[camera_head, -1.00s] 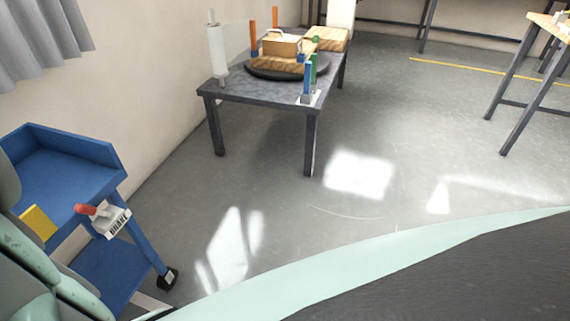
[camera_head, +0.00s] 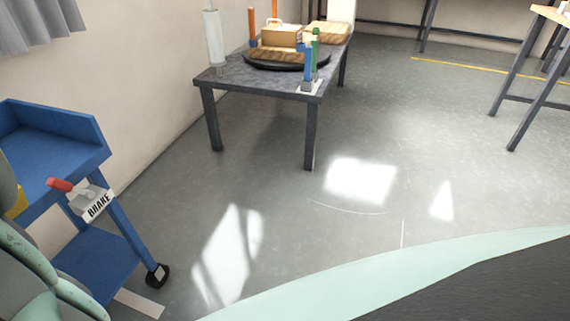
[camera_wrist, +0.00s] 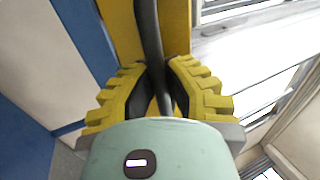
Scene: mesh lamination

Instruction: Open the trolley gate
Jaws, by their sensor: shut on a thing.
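The blue trolley (camera_head: 60,158) stands at the left, against the wall, with an upper tray and a lower shelf. A yellow piece (camera_head: 15,204) shows at its near left side, mostly hidden by my arm; I cannot tell if it is the gate. A red-handled lever with a BRAKE label (camera_head: 97,205) sits at the trolley's front corner. In the wrist view my gripper (camera_wrist: 157,70) has its yellow ribbed fingers closed around a dark bar (camera_wrist: 147,25). Yellow surfaces (camera_wrist: 175,25) and a blue strip (camera_wrist: 84,35) lie behind the bar. My gripper is hidden in the head view.
A dark table (camera_head: 235,78) bearing a white roll (camera_head: 213,38), wooden blocks and coloured posts stands at the back. Another table (camera_head: 525,75) is at the right. The grey floor (camera_head: 260,165) between is clear. The trolley's black caster (camera_head: 157,276) is near a pale floor strip (camera_head: 140,303).

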